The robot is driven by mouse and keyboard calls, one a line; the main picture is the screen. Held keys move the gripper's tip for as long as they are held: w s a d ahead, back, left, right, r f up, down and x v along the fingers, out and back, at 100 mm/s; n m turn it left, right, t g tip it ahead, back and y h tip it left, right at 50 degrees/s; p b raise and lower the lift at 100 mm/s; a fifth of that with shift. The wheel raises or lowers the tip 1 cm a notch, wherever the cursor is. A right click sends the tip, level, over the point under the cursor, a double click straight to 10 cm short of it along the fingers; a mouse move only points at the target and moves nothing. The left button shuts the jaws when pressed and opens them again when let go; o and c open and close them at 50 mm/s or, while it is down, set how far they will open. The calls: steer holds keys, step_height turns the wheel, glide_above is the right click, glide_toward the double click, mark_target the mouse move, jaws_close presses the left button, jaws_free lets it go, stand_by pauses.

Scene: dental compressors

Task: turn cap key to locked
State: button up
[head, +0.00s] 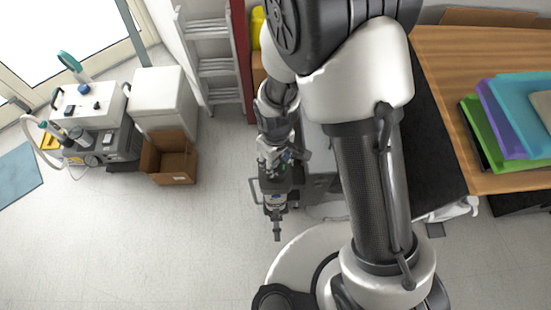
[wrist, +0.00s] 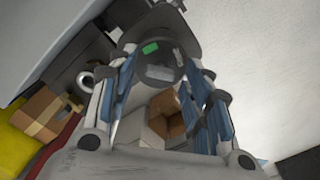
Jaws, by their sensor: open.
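My gripper (head: 283,158) is beside the grey cabinet in the head view, just above a small dark unit (head: 268,186) with a side handle and a pale-labelled cylinder (head: 276,200). In the wrist view my gripper (wrist: 165,85) is open, its two blue-padded fingers spread apart. A dark round part (wrist: 162,70) with a green patch shows between and beyond the fingers; I cannot tell whether it is the cap key or whether the fingers touch it. No key or lock marking is readable in either view.
A cardboard box (head: 170,160), a white cabinet (head: 163,98) and a compressor unit (head: 92,112) stand at left. A ladder (head: 210,55) leans behind. A wooden table (head: 490,60) with coloured trays (head: 510,115) is at right. The floor at lower left is clear.

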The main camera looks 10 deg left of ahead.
jaws_close()
stand_by(0.3)
stand_by(0.4)
